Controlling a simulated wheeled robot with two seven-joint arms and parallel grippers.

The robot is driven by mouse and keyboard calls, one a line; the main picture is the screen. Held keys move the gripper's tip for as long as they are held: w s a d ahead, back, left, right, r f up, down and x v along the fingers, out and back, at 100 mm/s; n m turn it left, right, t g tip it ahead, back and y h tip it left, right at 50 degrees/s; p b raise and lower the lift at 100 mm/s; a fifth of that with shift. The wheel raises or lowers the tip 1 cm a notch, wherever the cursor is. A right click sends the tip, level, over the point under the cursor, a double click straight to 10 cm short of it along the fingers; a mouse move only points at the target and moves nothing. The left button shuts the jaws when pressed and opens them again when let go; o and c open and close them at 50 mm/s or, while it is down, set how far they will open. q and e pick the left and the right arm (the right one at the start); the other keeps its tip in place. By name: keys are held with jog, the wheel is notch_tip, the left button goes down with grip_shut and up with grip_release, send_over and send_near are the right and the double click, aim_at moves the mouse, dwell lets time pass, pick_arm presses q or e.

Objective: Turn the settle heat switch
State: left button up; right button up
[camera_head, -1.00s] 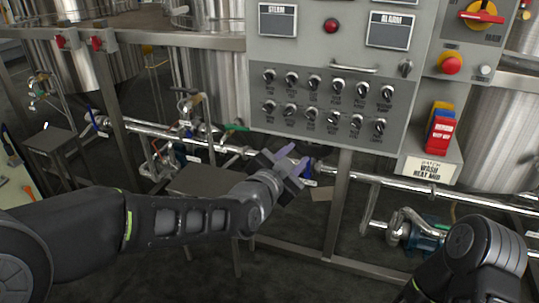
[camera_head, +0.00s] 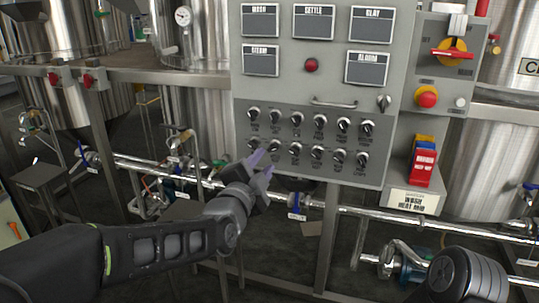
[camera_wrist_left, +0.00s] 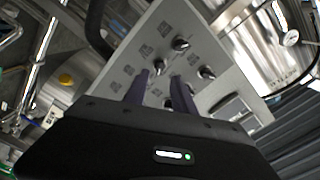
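The grey control panel (camera_head: 222,70) carries two rows of black and silver rotary switches, such as this upper-row switch (camera_head: 297,117). Their small labels are too blurred to read, so I cannot tell which is the settle heat switch. My left gripper (camera_head: 263,163) is open, its two purple fingers pointing up at the lower-left end of the switch rows. In the left wrist view the fingers (camera_wrist_left: 160,86) stand apart with nothing held, and switches such as this knob (camera_wrist_left: 181,44) show beyond them. I cannot see contact. My right gripper is out of view.
Above the switches are label plates, including a SETTLE plate (camera_head: 314,22), a red lamp (camera_head: 311,65) and a bar handle (camera_head: 334,103). A red emergency button (camera_head: 427,97) and a card holder (camera_head: 412,200) stand right. Pipes (camera_head: 370,212) run below the panel. Steel tanks stand behind.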

aim_at(272, 151)
pick_arm(q)
jog(key=x, duration=0.5)
jog(key=shift+w+d+b, duration=0.1)
jog(key=shift+w+b, duration=0.2)
jog(key=shift+c, duration=0.5)
grip_shut()
